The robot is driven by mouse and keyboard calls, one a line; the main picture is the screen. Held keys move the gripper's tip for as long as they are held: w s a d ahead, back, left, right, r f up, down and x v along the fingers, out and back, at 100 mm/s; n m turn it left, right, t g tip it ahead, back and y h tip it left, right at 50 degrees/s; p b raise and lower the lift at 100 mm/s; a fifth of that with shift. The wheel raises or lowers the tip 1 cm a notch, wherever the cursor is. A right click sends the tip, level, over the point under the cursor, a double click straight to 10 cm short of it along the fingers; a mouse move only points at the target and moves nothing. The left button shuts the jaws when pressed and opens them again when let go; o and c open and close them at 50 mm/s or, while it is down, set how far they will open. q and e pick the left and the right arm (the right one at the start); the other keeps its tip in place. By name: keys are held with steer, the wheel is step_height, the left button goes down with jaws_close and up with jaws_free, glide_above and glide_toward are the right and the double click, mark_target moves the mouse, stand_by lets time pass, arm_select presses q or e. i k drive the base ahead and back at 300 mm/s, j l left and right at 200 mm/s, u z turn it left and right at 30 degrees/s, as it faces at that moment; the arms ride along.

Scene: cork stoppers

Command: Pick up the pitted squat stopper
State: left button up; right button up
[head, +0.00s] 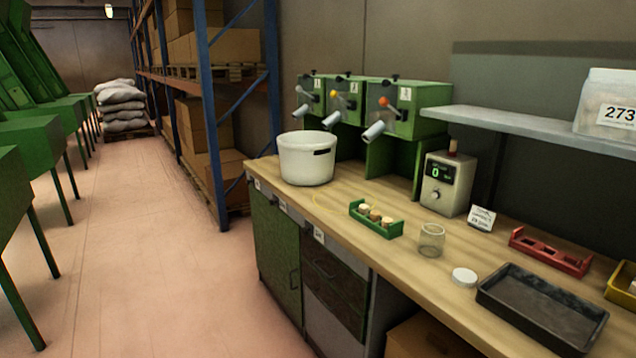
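A small green rack (376,227) on the wooden workbench holds three cork stoppers in a row. The left stopper (364,209) is pale on top, the middle stopper (375,214) is browner, and the right stopper (387,220) is reddish-brown below. They are too small to tell which is squat or pitted. Another brown cork-like piece (452,147) stands on top of the grey meter (447,184), whose display reads 0. Neither of my grippers is in view.
The workbench (335,205) also holds a white pot (306,158), a glass jar (431,240), a white lid (464,277), a dark tray (541,308), a red rack (550,251) and a small sign (482,218). A shelf (540,127) overhangs the back right.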

mark_target(375, 215)
steer(key=i+z, duration=0.1)
steer(key=z, duration=0.6)
steer(key=i+j+z, duration=0.25)
steer(key=j+z, duration=0.2)
steer(key=i+j+z, duration=0.25)
steer(key=j, duration=0.15)
steer(key=i+j+z, duration=0.1)
steer(key=j, duration=0.35)
steer(key=j+z, duration=0.1)
steer(key=j, duration=0.35)
steer(key=i, duration=0.05)
